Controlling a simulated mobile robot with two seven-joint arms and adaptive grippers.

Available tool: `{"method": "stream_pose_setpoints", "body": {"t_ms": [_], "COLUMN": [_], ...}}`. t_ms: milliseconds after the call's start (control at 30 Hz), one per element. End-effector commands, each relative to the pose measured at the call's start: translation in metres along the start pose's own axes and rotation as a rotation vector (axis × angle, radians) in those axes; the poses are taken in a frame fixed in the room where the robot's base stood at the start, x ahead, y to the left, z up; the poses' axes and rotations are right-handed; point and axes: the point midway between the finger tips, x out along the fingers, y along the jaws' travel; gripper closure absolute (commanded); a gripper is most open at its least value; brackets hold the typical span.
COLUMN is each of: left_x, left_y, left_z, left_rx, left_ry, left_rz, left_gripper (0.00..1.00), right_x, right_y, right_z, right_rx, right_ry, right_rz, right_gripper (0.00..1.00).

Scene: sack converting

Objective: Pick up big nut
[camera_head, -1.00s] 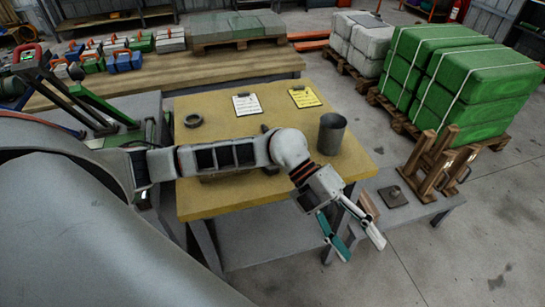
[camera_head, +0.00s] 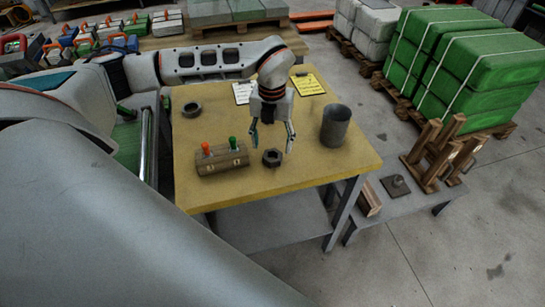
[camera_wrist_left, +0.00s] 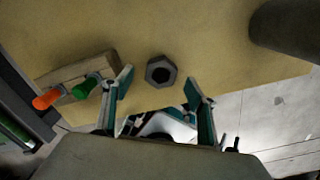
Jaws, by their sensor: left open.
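The big nut (camera_head: 272,157), a dark hexagonal nut with a round hole, lies flat on the yellow table (camera_head: 225,200) near its front edge. In the left wrist view the nut (camera_wrist_left: 161,71) shows beyond and between the fingertips, apart from both. My left gripper (camera_head: 272,146) is open and empty, pointing down above the table close to the nut. Its two teal-lined fingers also show in the left wrist view (camera_wrist_left: 158,88). My right gripper is not in view.
A wooden block with an orange and a green peg (camera_head: 222,158) sits just left of the nut. A grey metal cylinder (camera_head: 335,125) stands to the right. A dark ring (camera_head: 192,110) and clipboards (camera_head: 308,84) lie farther back. The table's front right is clear.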

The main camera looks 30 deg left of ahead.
Motion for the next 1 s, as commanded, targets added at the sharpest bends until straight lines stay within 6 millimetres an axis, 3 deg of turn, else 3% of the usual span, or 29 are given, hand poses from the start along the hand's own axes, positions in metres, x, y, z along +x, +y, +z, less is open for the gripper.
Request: {"method": "stream_pose_setpoints", "body": {"t_ms": [233, 533, 567, 700, 767, 1000], "left_x": [0.034, 0.04, 0.04, 0.04, 0.04, 0.039], "left_y": [-0.002, -0.003, -0.003, -0.003, -0.003, -0.003], "left_z": [-0.002, -0.001, -0.001, -0.001, -0.001, -0.001], "left_rx": [-0.001, 0.0, 0.0, 0.001, 0.001, 0.001], "left_ry": [0.003, 0.001, 0.001, 0.001, 0.001, 0.0], "left_rz": [0.0, -0.002, -0.002, -0.002, -0.002, -0.003], "left_gripper": [0.42, 0.42, 0.45, 0.81, 0.93, 0.93], "right_x": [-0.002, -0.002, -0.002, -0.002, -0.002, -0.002], "right_y": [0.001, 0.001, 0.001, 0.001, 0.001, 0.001], "right_z": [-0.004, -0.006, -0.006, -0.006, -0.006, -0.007], "right_rx": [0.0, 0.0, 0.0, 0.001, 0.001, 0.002], "right_ry": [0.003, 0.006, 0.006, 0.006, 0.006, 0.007], "right_rz": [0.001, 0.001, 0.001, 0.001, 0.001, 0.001], "right_gripper": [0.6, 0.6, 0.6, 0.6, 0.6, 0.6]}}
